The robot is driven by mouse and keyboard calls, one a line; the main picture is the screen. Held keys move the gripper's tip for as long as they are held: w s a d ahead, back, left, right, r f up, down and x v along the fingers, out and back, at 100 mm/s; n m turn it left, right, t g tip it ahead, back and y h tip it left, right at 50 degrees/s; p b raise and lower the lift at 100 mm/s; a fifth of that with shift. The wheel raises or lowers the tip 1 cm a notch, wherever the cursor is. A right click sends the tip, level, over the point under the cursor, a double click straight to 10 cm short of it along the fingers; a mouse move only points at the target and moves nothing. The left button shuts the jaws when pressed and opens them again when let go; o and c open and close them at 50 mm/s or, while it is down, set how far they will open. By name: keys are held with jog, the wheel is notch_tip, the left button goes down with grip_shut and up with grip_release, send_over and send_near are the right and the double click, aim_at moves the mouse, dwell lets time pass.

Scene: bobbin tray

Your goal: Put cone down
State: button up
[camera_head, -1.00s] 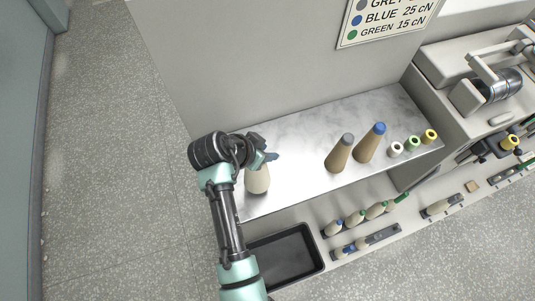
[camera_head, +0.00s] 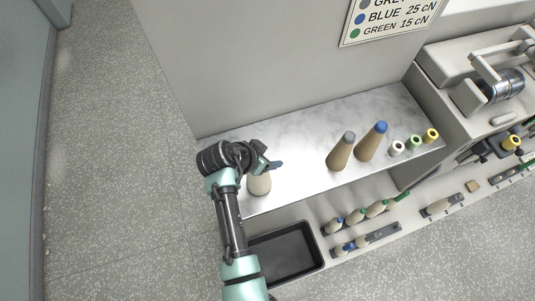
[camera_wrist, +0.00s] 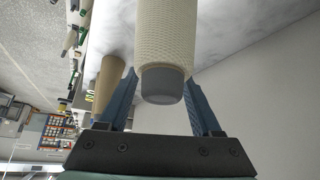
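The cone is pale cream with a grey tip. In the head view the cone (camera_head: 259,186) stands upright at the left end of the metal shelf, its top hidden by my gripper (camera_head: 270,166). In the wrist view the cone (camera_wrist: 166,40) is large, its grey tip towards the palm. The blue fingers of my gripper (camera_wrist: 163,98) lie on both sides of it. Gaps show between the fingers and the grey tip, and the gripper looks open.
On the shelf (camera_head: 300,155) to the right stand a brown grey-tipped cone (camera_head: 339,154), a brown blue-tipped cone (camera_head: 370,143) and small bobbins (camera_head: 413,143). A black tray (camera_head: 284,257) lies below. A wall rises behind. The shelf's middle is clear.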

jog(key=b+v, duration=0.1)
jog(key=v, duration=1.1)
jog(key=w+r+n+t+y, duration=0.1)
jog(key=w+r+t, duration=0.3)
jog(key=r, duration=0.6)
jog(key=w+r+n+t+y, duration=0.2)
jog(key=w+r+t, duration=0.15)
jog(key=r, duration=0.65)
jog(key=w+r+n+t+y, duration=0.1)
jog(key=w+r+t, duration=0.3)
jog(key=r, duration=0.6)
jog(key=s+d+r+n+t, duration=0.1)
jog(key=s+r+t, duration=0.2)
jog(key=r, duration=0.6)
jog(key=s+d+r+n+t, duration=0.2)
jog(key=s+r+t, duration=0.2)
jog(key=s+r, duration=0.3)
jog(key=s+d+r+n+t+y, duration=0.1)
jog(key=s+r+t, duration=0.3)
jog(key=r, duration=0.9)
jog(key=shift+s+d+r+n, duration=0.2)
jog(key=shift+s+n, duration=0.2)
jog(key=shift+s, duration=0.2)
